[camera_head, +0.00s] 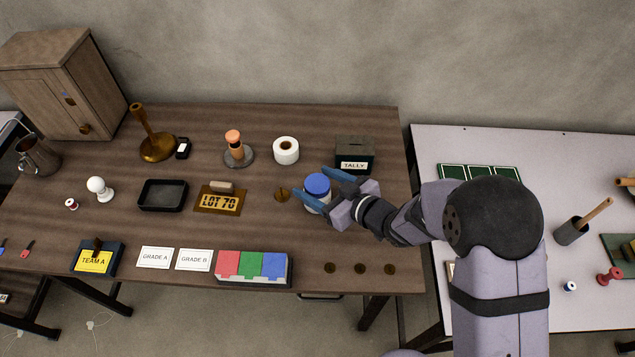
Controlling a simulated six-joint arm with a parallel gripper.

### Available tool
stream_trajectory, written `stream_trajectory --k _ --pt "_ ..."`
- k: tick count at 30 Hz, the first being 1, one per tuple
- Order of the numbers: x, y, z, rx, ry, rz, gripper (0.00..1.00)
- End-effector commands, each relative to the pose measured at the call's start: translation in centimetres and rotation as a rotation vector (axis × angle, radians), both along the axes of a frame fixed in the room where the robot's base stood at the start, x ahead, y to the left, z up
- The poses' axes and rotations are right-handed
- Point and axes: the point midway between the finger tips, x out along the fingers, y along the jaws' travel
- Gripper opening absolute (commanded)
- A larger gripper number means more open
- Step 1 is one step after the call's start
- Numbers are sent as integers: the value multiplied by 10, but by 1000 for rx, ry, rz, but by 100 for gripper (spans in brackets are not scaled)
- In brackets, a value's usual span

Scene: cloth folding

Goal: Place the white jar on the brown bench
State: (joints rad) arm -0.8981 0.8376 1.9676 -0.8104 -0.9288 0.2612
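The white jar (314,205) with a blue lid (317,184) is over the right part of the brown bench (340,230). It looks upright. I cannot tell whether it rests on the bench or is a little above it. My gripper (319,187) reaches in from the right, with one blue finger on each side of the jar. The lower finger hides part of the jar's body. I cannot tell whether the fingers touch the jar.
A white table (460,150) stands to the right.

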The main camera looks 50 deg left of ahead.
Motion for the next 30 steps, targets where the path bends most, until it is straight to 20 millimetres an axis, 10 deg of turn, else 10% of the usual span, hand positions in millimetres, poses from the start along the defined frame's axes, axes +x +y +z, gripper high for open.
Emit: stream_trajectory --k 13,30 --pt "1 -8 7 0 -1 -2 65" --pt "2 -93 42 1 -2 -4 65"
